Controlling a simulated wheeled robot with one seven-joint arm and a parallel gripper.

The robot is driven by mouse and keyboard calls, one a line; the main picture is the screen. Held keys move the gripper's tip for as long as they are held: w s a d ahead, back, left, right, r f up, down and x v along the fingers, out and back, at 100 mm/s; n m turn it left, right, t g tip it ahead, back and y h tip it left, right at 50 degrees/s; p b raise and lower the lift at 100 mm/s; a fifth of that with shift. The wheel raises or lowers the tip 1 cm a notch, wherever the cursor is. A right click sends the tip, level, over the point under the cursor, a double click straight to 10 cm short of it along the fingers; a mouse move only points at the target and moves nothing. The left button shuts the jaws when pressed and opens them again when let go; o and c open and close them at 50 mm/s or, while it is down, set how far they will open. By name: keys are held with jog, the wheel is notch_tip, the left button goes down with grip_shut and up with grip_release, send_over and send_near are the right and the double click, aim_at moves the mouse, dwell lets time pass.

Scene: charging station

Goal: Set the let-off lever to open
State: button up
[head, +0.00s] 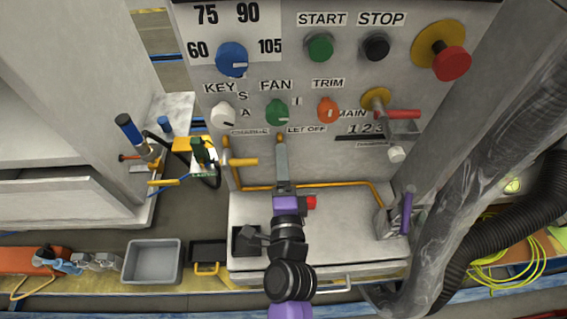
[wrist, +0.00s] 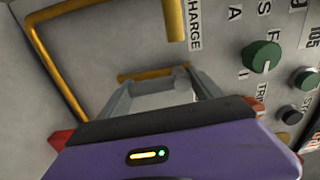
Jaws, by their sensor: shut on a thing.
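The let-off lever is a yellow bar on the grey panel, below the LET OFF label (head: 307,129). Only its yellow end (head: 280,138) shows above my fingers in the head view. In the wrist view the yellow let-off lever (wrist: 150,74) lies across the fingertips. My gripper (head: 281,146) reaches up to the panel and is shut on this lever; its two grey fingers show in the wrist view (wrist: 153,84). The fingers hide part of the lever, and I cannot tell its exact angle.
A yellow charge lever (head: 241,162) sticks out close to the left of my gripper. Above are the green FAN knob (head: 277,112) and orange TRIM knob (head: 328,109). A red handle (head: 398,114) stands to the right. A yellow pipe (head: 335,184) runs below.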

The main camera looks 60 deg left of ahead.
jog(key=shift+m, duration=0.4)
jog(key=o, duration=2.1)
jog(key=b+v, duration=0.2)
jog(key=v, duration=0.5)
jog(key=shift+s+d, duration=0.25)
jog(key=shift+d, duration=0.1)
